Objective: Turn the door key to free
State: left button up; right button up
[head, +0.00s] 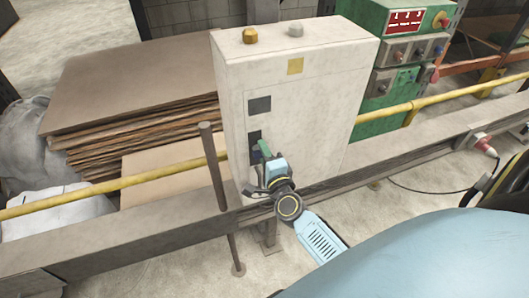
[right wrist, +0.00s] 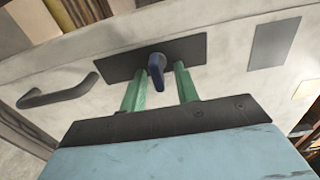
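The door key (right wrist: 156,72) is a dark blue knob on a dark plate (right wrist: 190,48) fixed to the white cabinet (head: 300,120). In the right wrist view it points down towards my gripper. My right gripper (right wrist: 158,70) has its two green fingers apart, one on each side of the key, with a visible gap to each. In the head view the right gripper (head: 264,148) is at the dark plate on the cabinet's front, and the key is hidden behind it. My left gripper is in neither view.
A dark curved handle (right wrist: 58,92) is on the cabinet beside the plate. A yellow rail (head: 130,182) and a grey beam (head: 120,240) run past the cabinet. A brown post (head: 213,165) stands just left of my gripper. Green control boxes (head: 400,50) are at right.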

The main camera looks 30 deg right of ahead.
jog(key=b+v, duration=0.1)
jog(key=v, duration=1.2)
jog(key=shift+s+b, duration=0.25)
jog(key=shift+b, duration=0.15)
